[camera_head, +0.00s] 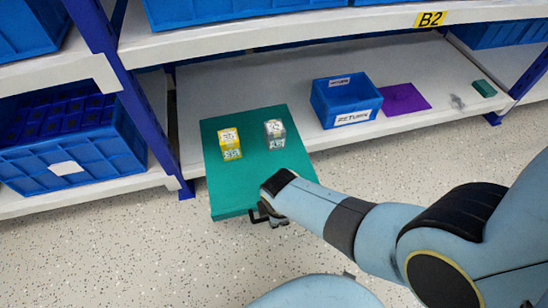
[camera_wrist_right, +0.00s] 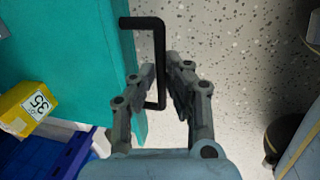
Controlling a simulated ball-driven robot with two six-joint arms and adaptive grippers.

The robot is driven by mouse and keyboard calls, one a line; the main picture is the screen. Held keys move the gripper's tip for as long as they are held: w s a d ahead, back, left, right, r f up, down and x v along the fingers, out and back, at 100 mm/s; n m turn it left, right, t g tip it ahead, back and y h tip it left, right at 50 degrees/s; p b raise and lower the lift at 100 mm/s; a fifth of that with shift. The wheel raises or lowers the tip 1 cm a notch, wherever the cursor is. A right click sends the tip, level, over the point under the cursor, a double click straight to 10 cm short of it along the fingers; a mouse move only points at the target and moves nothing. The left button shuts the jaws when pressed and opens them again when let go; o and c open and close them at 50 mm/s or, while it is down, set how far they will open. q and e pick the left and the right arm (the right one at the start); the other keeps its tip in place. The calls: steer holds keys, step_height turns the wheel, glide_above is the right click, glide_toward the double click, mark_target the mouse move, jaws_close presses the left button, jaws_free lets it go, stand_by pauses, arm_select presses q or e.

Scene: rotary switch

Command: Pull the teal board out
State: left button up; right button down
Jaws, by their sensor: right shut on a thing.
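The teal board (camera_head: 228,190) lies partly on the lower shelf, and its near part sticks out past the shelf's front edge over the floor. A yellow-topped box (camera_head: 229,142) and a grey-topped box (camera_head: 274,133) stand on it. My right gripper (camera_head: 268,214) is at the board's front edge. In the right wrist view the board (camera_wrist_right: 85,40) fills the left, with a black bar handle (camera_wrist_right: 157,35) on its edge. My right gripper's fingers (camera_wrist_right: 160,75) are shut on the handle. My left gripper is not in view.
The lower shelf (camera_head: 235,78) also holds a blue bin (camera_head: 345,100), a purple mat (camera_head: 403,99) and a small green block (camera_head: 484,88). A blue post (camera_head: 105,45) stands to the board's left. The speckled floor (camera_head: 110,255) in front is clear.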

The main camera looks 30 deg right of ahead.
steer(key=shift+s+a, duration=0.1)
steer(key=shift+a, duration=0.05)
steer(key=c, duration=1.4)
jaws_free()
